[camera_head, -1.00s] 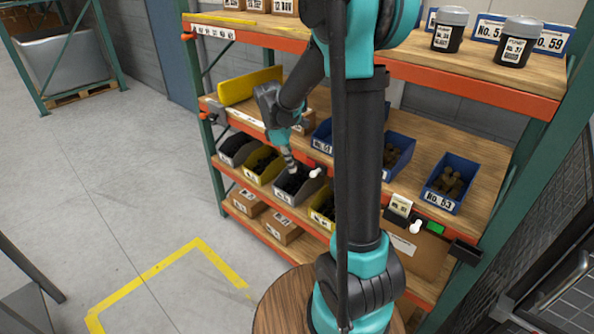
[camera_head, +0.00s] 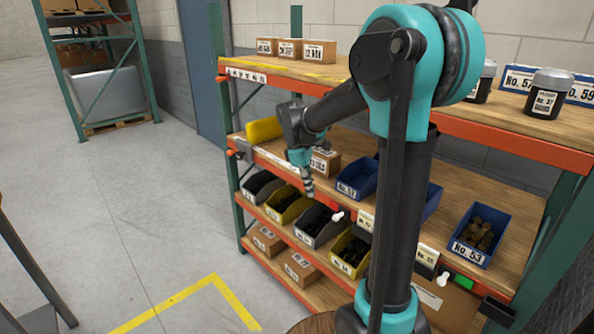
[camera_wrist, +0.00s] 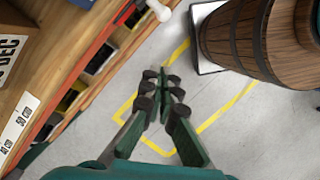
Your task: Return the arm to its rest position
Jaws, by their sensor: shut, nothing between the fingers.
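My gripper (camera_head: 308,188) hangs at the end of my black and teal arm, in front of the shelf rack. It points down just above the row of small bins, near a grey bin (camera_head: 318,225) with dark parts. In the wrist view my gripper (camera_wrist: 161,88) has its dark fingertips close together, shut and empty, with grey floor and yellow floor tape beyond them. My arm's column hides part of the shelves in the head view.
The rack's wooden shelf (camera_head: 480,180) carries blue bins, including one marked No. 53 (camera_head: 480,236). A yellow bin (camera_head: 350,255) sits beside the grey one. Dark jars (camera_head: 546,95) stand on the top shelf. The floor (camera_head: 150,210) left of the rack is clear.

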